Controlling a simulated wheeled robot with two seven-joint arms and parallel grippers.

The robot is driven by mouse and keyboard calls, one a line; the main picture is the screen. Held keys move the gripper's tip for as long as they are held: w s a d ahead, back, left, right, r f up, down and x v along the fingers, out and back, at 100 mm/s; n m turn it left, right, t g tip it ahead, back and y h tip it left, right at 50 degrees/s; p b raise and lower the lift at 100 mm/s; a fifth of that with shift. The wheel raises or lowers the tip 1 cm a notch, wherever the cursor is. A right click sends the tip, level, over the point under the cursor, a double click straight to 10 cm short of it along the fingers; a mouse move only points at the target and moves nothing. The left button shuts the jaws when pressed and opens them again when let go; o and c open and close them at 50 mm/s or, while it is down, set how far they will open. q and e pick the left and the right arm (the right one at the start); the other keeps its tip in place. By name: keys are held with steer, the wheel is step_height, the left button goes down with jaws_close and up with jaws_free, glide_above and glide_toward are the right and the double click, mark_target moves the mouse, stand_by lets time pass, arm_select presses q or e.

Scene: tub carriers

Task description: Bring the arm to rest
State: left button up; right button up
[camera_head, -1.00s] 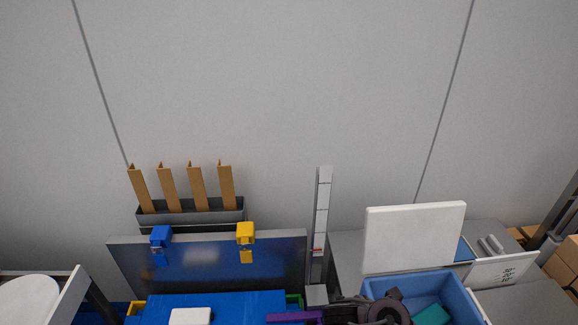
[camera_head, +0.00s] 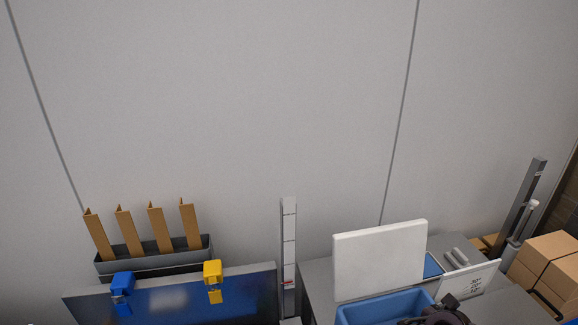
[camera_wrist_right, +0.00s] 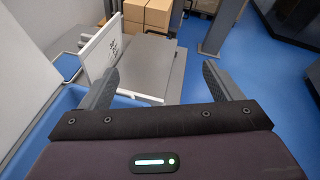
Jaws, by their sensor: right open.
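My right gripper (camera_wrist_right: 162,84) is open in the right wrist view. Its two dark fingers stand wide apart with nothing between them. In the head view only a dark part of my right arm shows at the bottom edge, in front of the right side of a blue tub (camera_head: 378,309). The fingers are not visible there. The tub also shows at the left of the wrist view (camera_wrist_right: 62,103), beside the gripper. My left gripper is out of view.
A white upright panel (camera_head: 380,258) stands behind the tub. A grey worktop (camera_wrist_right: 146,66) and cardboard boxes (camera_head: 553,262) are to the right. A metal board (camera_head: 190,291) with blue and yellow clips stands at left. Blue floor (camera_wrist_right: 232,50) is open beyond the gripper.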

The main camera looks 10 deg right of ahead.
steer(key=s+d+f+m+g+y, duration=0.25)
steer(key=s+d+f+m, duration=0.3)
steer(key=d+f, duration=0.5)
steer(key=s+d+f+m+g+y, duration=0.2)
steer(key=s+d+f+m+y, duration=0.3)
steer(key=d+f, duration=0.55)
steer(key=s+d+f+m+t+h, duration=0.1)
steer(key=s+d+m+t+h, duration=0.2)
steer(key=s+d+m, duration=0.8)
steer(key=s+a+f+n+y, duration=0.15)
steer(key=s+a+f, duration=0.25)
steer(key=a+f, duration=0.55)
steer(key=s+a+f+n+y, duration=0.1)
steer(key=s+a+f+y, duration=0.2)
steer(key=a+f, duration=0.65)
steer(key=s+a+f+m+g+y, duration=0.1)
steer(key=a+f+y, duration=0.25)
steer(key=a, duration=1.45)
steer(key=s+a+f+m+y, duration=0.15)
steer(key=a+f, duration=0.35)
steer(key=a, duration=1.2)
step_height(320, 180, down, 10)
steer(key=b, duration=1)
steer(key=shift+n, duration=0.35)
